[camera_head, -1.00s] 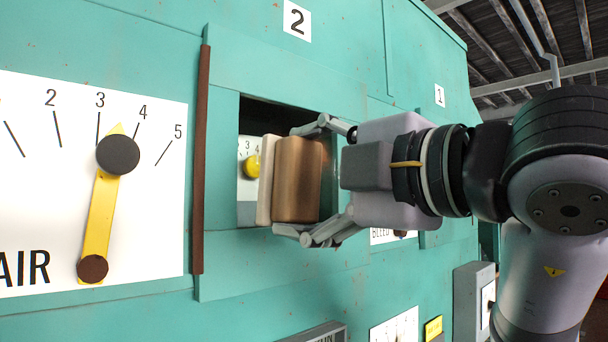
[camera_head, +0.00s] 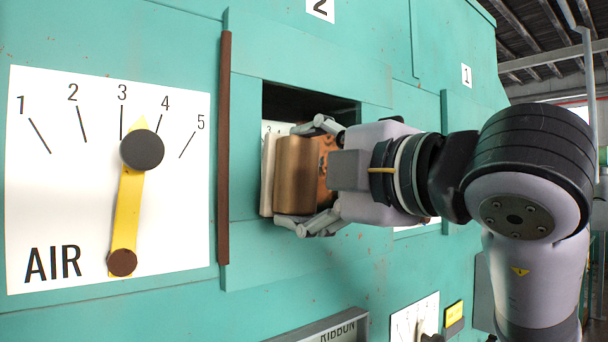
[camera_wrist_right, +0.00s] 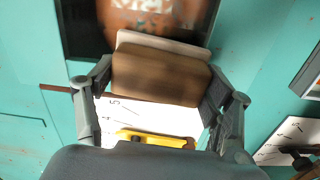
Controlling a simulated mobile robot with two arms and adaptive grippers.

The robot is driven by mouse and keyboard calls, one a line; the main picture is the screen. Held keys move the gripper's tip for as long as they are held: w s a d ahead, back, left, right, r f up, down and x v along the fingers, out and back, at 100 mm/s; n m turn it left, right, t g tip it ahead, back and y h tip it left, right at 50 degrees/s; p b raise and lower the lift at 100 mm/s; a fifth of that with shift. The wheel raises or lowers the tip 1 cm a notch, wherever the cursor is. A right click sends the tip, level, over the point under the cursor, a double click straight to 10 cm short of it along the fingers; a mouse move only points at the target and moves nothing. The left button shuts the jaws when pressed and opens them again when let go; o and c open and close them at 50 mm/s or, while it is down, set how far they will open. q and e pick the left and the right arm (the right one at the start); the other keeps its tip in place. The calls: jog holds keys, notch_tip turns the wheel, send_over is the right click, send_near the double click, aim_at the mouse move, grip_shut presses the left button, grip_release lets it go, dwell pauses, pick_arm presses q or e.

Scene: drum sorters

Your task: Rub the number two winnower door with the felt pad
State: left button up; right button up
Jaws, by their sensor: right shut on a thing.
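The felt pad (camera_head: 295,175) is a brown block with a pale felt layer on its left side. My right gripper (camera_head: 318,178) is shut on it, one finger above and one below, and holds it in front of the dark square opening (camera_head: 300,100) in the green panel under the number 2 sign (camera_head: 320,9). In the right wrist view the pad (camera_wrist_right: 160,80) sits between both fingers, before a dark opening with a rusty, lettered surface (camera_wrist_right: 150,18). I cannot tell which panel is the door, or whether the felt touches anything. My left gripper is out of view.
A white AIR dial (camera_head: 60,200) with a yellow pointer is at the left. A brown vertical strip (camera_head: 224,150) stands between it and the opening. A RIBBON box (camera_head: 330,330) and another dial (camera_head: 412,318) are below. The number 1 sign (camera_head: 466,75) is farther right.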

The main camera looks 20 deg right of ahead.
jog(key=shift+x, duration=0.75)
dwell(0.3)
